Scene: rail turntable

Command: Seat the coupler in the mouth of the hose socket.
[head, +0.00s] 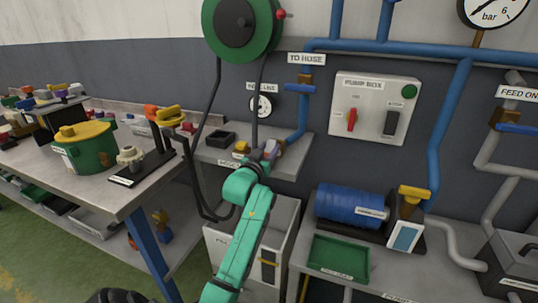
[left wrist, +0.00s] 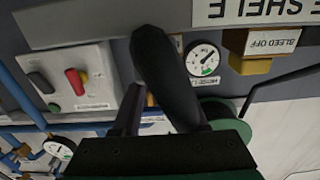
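My left gripper (head: 266,156) is at the hose shelf (head: 222,158), at the foot of the blue pipe marked TO HOSE. A black hose (head: 202,205) loops down from the reel and runs up behind my left wrist. The gripper appears shut on the coupler at the hose's end, but the coupler's tip is hidden. The hose socket's mouth is hidden or too small to make out. My right gripper is not in view.
The bleed-off block (head: 241,147) and a black tray (head: 219,139) sit on the shelf, left of my gripper. A gauge (head: 262,105) is on the wall behind. The pump box (head: 375,105) is to the right. A cluttered table (head: 100,185) stands left.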

